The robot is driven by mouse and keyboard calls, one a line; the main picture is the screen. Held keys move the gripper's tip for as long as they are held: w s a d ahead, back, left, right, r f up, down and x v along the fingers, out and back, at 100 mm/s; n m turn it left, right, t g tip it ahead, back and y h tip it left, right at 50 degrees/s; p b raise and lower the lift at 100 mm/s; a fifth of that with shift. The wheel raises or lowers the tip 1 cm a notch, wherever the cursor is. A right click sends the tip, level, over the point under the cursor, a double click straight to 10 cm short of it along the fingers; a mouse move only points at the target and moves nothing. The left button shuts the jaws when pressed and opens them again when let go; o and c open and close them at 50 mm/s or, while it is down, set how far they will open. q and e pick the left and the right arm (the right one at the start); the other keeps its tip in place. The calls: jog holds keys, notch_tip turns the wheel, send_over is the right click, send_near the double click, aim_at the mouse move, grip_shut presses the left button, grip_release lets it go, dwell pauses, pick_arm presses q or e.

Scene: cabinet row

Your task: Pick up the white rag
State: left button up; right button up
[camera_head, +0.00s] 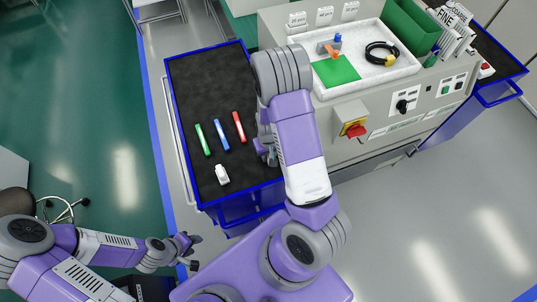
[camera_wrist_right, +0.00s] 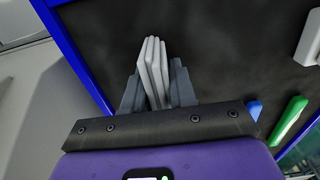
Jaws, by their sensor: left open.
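The white rag (camera_wrist_right: 153,68) shows in the right wrist view as a pale, folded, upright piece between the two dark fingers of my right gripper (camera_wrist_right: 157,88). The fingers press against it from both sides, over the black top of the blue cart. In the head view my right gripper (camera_head: 265,150) is at the right side of the cart top, partly covered by my arm, and the rag is hidden there. My left gripper (camera_head: 188,248) is open and empty, low beside the cart's front left corner.
On the cart top (camera_head: 195,85) lie a green marker (camera_head: 202,139), a blue marker (camera_head: 221,135) and a red marker (camera_head: 239,126), with a small white bottle (camera_head: 222,175) near the front. A grey cabinet with a white tray (camera_head: 385,82) and red switch (camera_head: 355,130) stands to the right.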

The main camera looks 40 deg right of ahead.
grip_shut()
jog(key=shift+r, duration=0.1)
notch_tip(320, 180, up, 10)
jog(key=shift+f+p, duration=0.1)
jog(key=shift+p, duration=1.15)
